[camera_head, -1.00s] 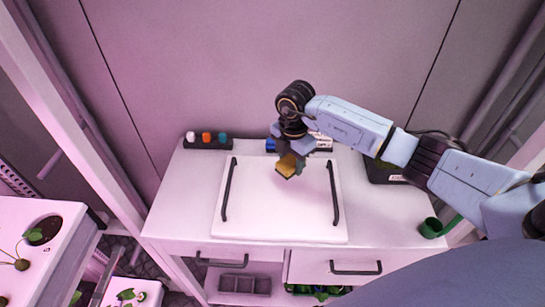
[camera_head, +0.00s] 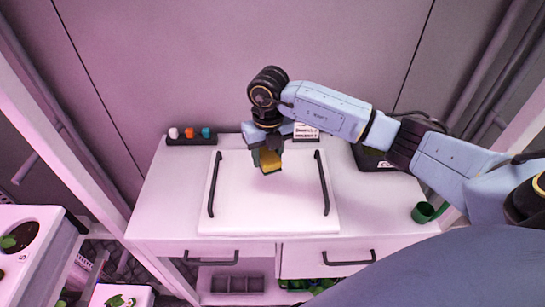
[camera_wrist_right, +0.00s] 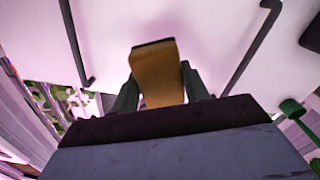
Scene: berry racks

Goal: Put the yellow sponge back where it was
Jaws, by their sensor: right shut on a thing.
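The yellow sponge (camera_head: 270,161) has a dark layer along one face and is held in my right gripper (camera_head: 266,156). The gripper is shut on it and points down over the back part of the white board with two black handles (camera_head: 265,207). In the right wrist view the sponge (camera_wrist_right: 158,75) sits between the two fingers (camera_wrist_right: 160,90), with the board behind it. The sponge appears to be above the board, not resting on it. My left gripper is not in view.
A black rack with white, orange and teal caps (camera_head: 191,138) stands at the back left. A small sign (camera_head: 306,131) stands behind the board. A dark scale-like box (camera_head: 374,158) and a green cup (camera_head: 423,212) are on the right. The tabletop left of the board is clear.

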